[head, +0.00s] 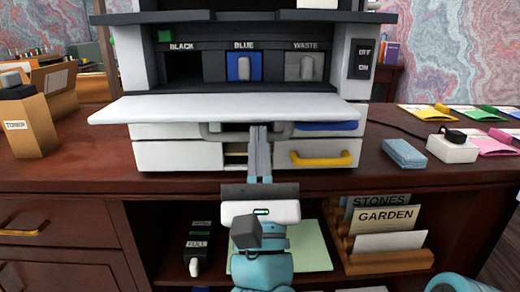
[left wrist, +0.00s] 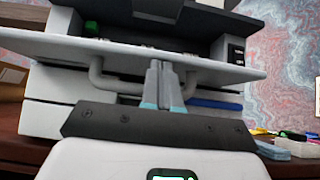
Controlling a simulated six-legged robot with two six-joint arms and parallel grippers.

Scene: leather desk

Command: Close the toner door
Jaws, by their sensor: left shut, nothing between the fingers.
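The toner door (head: 230,108) is a white panel on the printer, folded down and lying about level below the toner slots. It also shows in the left wrist view (left wrist: 60,44), with a grey handle (left wrist: 96,80) hanging from its underside. My left gripper (head: 259,128) is shut and empty, its fingertips at the door's front edge near the middle of the handle. In the left wrist view the fingertips (left wrist: 159,65) overlap the door's edge; I cannot tell whether they touch it. My right gripper is not in view.
Above the door, the BLACK slot (head: 184,68) looks empty; a blue cartridge (head: 243,68) and a grey waste cartridge (head: 306,68) fill the others. Below are drawers with a yellow handle (head: 320,159). A toner box (head: 28,122) stands left, a blue sponge-like block (head: 404,154) right.

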